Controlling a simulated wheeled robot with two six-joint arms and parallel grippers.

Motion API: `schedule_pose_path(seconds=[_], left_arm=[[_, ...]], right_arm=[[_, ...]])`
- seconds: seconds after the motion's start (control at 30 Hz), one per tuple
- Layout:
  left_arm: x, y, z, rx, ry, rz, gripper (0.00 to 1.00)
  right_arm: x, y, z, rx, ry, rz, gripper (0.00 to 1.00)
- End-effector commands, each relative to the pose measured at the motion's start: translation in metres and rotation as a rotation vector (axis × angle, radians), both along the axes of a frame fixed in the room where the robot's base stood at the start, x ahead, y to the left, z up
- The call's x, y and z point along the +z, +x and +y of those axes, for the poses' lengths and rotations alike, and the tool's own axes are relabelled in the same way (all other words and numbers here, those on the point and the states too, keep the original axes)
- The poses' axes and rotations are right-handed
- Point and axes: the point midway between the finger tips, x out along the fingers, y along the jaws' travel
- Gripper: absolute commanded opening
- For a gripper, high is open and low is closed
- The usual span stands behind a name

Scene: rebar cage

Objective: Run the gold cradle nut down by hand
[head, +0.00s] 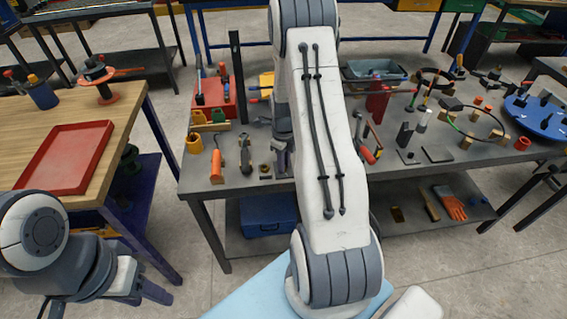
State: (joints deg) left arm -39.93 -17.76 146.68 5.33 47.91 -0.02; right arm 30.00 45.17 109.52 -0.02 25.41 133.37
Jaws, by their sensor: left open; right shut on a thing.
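My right arm reaches forward over the middle of the grey workbench (330,185). My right gripper (281,160) is low over the bench, partly hidden by its own arm. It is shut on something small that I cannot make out. A small dull-gold piece (265,169) sits on the bench just left of this gripper; I cannot tell whether it is the cradle nut or part of its cradle. My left gripper (106,298) is open and empty at the lower left, over the floor and away from both benches.
An orange-handled tool (216,166) and a dark wrench (245,155) lie left of the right gripper. A red-handled tool (368,154) lies to its right. A wooden table with a red tray (68,158) stands at left. A blue disc (540,117) is at far right.

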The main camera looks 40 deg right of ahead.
Motion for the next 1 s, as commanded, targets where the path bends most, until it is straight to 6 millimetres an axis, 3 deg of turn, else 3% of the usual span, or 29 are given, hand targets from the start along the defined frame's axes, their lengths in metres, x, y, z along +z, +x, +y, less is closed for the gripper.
schedule_pose_path(seconds=[0.5, 0.53, 0.6, 1.0], left_arm=[[0.0004, 0.0000, 0.0000, 0.000, 0.000, 0.000, 0.50], [0.0004, 0.0000, 0.0000, 0.000, 0.000, 0.000, 0.50], [0.0004, 0.0000, 0.0000, 0.000, 0.000, 0.000, 0.50], [-0.0005, -0.0001, 0.0000, 0.000, 0.000, 0.000, 0.50]], right_arm=[[0.0023, 0.0046, -0.0009, -0.020, -0.006, -0.012, 0.00], [0.0023, 0.0047, -0.0009, -0.020, -0.006, -0.012, 0.26], [0.0021, 0.0041, -0.0010, -0.020, -0.005, -0.011, 0.53], [0.0062, 0.0014, -0.0015, -0.021, -0.003, -0.005, 0.53]])
